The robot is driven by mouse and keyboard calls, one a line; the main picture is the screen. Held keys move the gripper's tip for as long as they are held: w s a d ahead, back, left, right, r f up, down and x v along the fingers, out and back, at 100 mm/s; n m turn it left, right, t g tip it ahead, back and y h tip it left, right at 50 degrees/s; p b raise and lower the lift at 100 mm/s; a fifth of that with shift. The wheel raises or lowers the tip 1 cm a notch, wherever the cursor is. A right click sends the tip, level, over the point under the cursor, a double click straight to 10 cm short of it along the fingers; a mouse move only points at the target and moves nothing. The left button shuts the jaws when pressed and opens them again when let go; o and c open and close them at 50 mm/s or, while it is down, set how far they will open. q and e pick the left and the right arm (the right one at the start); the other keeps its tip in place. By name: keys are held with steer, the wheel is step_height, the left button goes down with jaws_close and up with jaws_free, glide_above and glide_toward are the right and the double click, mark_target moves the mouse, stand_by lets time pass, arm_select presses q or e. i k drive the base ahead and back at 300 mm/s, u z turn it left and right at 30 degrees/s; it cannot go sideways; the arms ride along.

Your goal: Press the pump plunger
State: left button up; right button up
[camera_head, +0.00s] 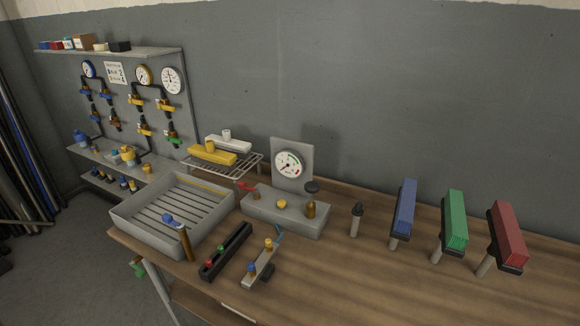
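A grey block unit (285,213) stands on the wooden bench, with a round dial gauge (289,163) on an upright plate behind it. At its right end is a brass cylinder (311,208) with a dark round knob (312,187) above it, which looks like the pump plunger; the knob appears raised. A yellow button (282,204) and a red lever (247,187) are also on the block. Neither of my grippers shows in the head view, so nothing is seen touching the knob.
A black-topped post (357,219) stands right of the block. Blue (405,207), green (453,217) and red (508,235) blocks on posts are farther right. A grey slatted tray (125,220), a black bar (225,252) and a small fitting (259,265) lie left and in front. The front right bench is clear.

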mark_target(312, 187)
steer(key=k, duration=0.6)
steer(key=u, duration=0.9)
steer(key=i, duration=1.2)
steer(key=z, duration=0.55)
